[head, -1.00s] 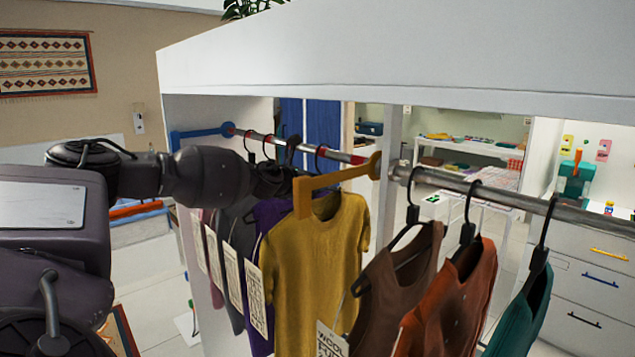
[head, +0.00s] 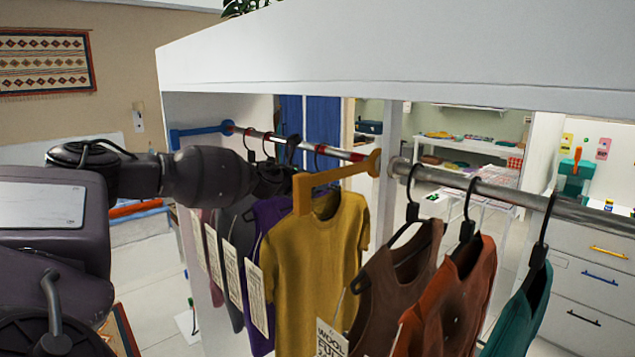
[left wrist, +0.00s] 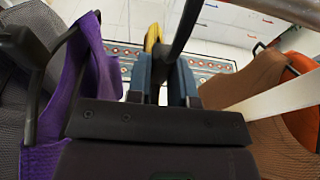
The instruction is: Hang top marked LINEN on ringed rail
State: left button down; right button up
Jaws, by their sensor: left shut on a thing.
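The mustard top (head: 318,265) hangs upright in the middle of the head view, with a paper tag (head: 257,296) at its left that is too small to read. My left gripper (head: 275,180) is at the rail just left of the top's neck. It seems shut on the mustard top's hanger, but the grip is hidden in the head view. The left wrist view shows its fingers (left wrist: 160,80) close together, with a strip of yellow beyond them. The left rail (head: 265,136) has red bands. The right rail (head: 490,190) is plain grey metal. My right gripper is not in view.
Mauve, grey and purple (head: 268,212) tops hang on the left rail, close beside my gripper. Brown (head: 400,275), rust and teal tops hang on the right rail. A yellow bracket (head: 335,178) stands before the mustard top's neck; a blue bracket (head: 200,131) is at the far left end.

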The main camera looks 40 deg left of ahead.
pick_arm(q)
jog(key=shift+f, duration=0.25)
jog(key=c, duration=0.9)
grip_release()
